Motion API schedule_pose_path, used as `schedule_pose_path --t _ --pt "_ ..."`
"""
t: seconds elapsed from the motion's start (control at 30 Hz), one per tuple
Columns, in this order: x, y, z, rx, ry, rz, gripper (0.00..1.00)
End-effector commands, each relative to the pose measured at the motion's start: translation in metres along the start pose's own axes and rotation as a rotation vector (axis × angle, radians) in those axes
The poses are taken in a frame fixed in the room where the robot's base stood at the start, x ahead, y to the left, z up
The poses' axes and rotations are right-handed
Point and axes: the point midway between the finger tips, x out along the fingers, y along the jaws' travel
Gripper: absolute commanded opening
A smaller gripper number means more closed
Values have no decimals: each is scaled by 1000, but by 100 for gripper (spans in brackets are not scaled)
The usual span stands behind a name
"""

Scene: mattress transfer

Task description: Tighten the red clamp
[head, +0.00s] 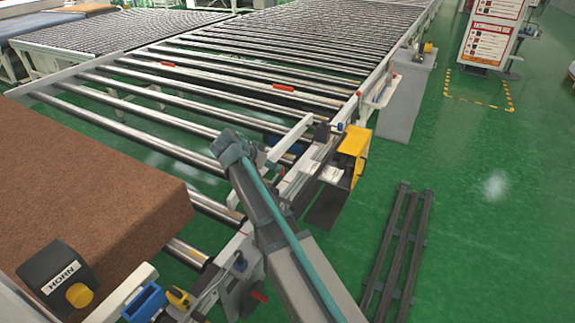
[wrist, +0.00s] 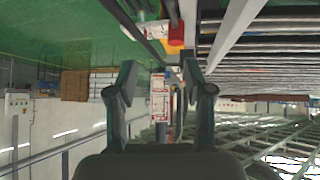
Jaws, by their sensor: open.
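A small red part (head: 258,296) shows low on the side of the near conveyor rail, beside my arm; I cannot tell for sure that it is the clamp. In the wrist view, which is upside down, a red part (wrist: 176,34) with yellow beside it shows at the rail, beyond the fingertips. I cannot tell whether it is the same part. My gripper (wrist: 161,82) is open, with nothing between its two fingers. In the head view the end of my arm (head: 232,148) is above the rollers near the rail; its fingers are not clear there.
The roller conveyor (head: 215,85) carries two other red pieces. A brown mattress block (head: 95,185) lies at left, near a HORN button box (head: 62,278). A yellow box (head: 355,140) is on the rail. Dark bars (head: 402,250) lie on the open green floor at right.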

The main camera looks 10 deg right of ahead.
Motion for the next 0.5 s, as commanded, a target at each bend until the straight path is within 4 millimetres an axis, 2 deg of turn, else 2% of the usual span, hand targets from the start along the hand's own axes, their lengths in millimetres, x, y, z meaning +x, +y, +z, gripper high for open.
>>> schedule_pose_path --t 0.03,0.1,0.2,0.37,0.5 --pt "-6 -13 -1 10 2 -21 52" --pt "-9 -21 0 25 5 -40 52" --pt "-5 -25 1 32 5 -48 52" --pt "13 -25 1 32 5 -47 52" --pt "37 -26 0 32 5 -45 52"
